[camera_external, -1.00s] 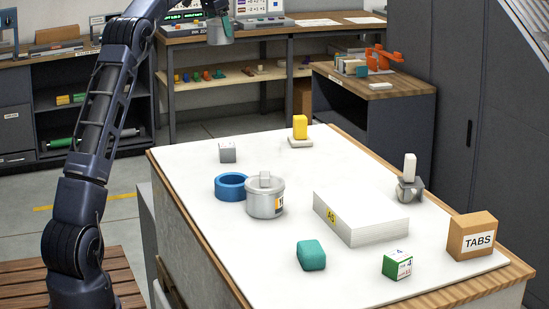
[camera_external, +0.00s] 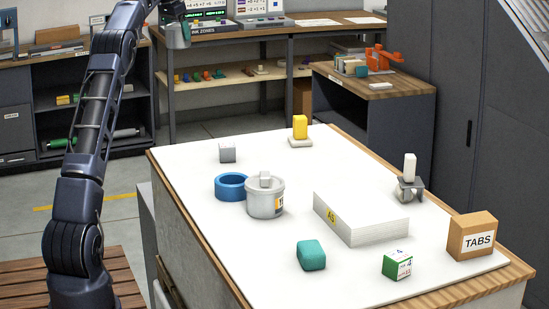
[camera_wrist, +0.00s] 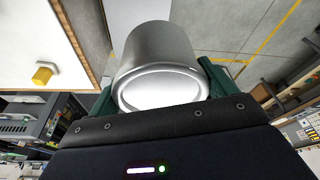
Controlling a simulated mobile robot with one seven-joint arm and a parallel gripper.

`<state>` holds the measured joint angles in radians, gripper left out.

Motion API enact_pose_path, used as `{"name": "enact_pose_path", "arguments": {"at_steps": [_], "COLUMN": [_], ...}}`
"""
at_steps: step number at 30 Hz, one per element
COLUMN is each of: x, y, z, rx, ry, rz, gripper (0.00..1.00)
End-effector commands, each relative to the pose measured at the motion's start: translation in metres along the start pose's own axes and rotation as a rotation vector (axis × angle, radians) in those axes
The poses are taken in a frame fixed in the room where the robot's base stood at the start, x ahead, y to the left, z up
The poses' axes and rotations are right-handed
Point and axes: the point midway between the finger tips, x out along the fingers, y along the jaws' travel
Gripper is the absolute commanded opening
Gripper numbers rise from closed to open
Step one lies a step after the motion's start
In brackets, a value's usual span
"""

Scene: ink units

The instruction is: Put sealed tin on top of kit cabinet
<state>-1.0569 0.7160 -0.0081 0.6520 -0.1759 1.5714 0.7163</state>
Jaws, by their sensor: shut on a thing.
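My gripper (camera_wrist: 160,88) is shut on a plain silver tin (camera_wrist: 158,55), with a green finger on each side of it. In the external view my gripper (camera_external: 181,34) is raised at the top, left of centre, in front of the back bench, and the tin shows only in small part. The tin hangs in the air, clear of the worktable. I cannot tell for sure which unit is the kit cabinet; a dark cabinet with a wooden top (camera_external: 405,90) stands at the back right, and a dark shelved unit (camera_external: 22,107) stands at the left.
The white-topped worktable (camera_external: 270,280) holds a lidded grey pot (camera_external: 265,203), a blue ring (camera_external: 224,187), a white block (camera_external: 362,217), a teal block (camera_external: 311,255) and a TABS box (camera_external: 472,237). The back bench (camera_external: 330,29) carries screens. An orange object (camera_external: 384,56) stands on the right cabinet.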

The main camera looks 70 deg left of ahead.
Motion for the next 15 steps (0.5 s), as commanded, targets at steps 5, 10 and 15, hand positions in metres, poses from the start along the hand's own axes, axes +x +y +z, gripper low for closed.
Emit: {"name": "enact_pose_path", "arguments": {"at_steps": [5, 10, 15], "x": [0.011, 0.033, 0.068], "y": [0.0, 0.0, 0.001], "z": [0.004, 0.01, 0.02], "rx": [0.0, -0.001, -0.002], "ry": [0.001, -0.001, -0.002], "rz": [-0.002, 0.0, 0.001], "gripper": [0.45, 0.45, 0.45]}}
